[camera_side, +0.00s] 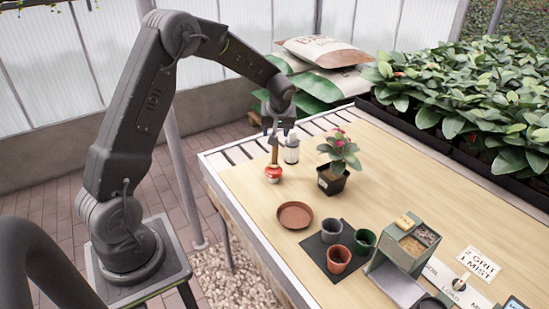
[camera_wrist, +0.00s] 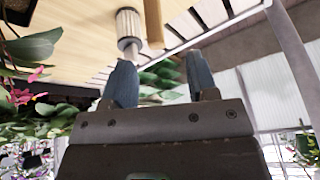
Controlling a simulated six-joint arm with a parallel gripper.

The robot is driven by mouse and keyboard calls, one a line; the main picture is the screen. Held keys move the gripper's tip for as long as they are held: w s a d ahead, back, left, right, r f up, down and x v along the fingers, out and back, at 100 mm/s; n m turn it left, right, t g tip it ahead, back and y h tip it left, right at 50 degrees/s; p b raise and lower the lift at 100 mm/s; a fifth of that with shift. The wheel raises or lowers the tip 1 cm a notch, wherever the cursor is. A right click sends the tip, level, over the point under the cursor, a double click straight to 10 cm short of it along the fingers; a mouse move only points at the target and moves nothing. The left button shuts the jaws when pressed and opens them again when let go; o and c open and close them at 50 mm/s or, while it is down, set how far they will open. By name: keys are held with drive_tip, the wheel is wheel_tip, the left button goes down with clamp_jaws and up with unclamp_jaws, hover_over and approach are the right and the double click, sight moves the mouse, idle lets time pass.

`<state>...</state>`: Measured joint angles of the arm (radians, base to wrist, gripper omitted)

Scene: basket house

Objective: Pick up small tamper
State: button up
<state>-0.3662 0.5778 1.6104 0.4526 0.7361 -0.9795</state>
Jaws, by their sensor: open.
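The small tamper, a wooden handle on a red and white base (camera_side: 273,174), stands upright near the table's back left edge. Its wooden handle also shows at the top of the wrist view (camera_wrist: 153,22). My gripper (camera_side: 277,134) is open and empty just above the handle's top. In the wrist view, the two dark fingers of my gripper (camera_wrist: 160,62) are spread apart, and the handle's end appears in line with the gap between them, a little nearer the left finger. I cannot tell whether the fingertips reach past the handle's end.
A potted pink-flowered plant (camera_side: 333,181), a terracotta saucer (camera_side: 295,215) and small pots (camera_side: 338,259) stand farther right and forward. Dense seedling trays (camera_side: 460,135) fill the back right.

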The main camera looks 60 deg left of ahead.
sight(275, 153)
drive_tip(key=x, duration=0.4)
drive_tip(key=shift+w+d+x, duration=0.1)
drive_tip(key=shift+d+x, duration=0.05)
drive_tip(key=shift+x, duration=1.15)
drive_tip(key=shift+w+d+x, duration=0.1)
drive_tip(key=shift+w+x, duration=0.05)
drive_tip(key=shift+x, duration=1.15)
drive_tip(key=shift+f, duration=0.1)
clamp_jaws()
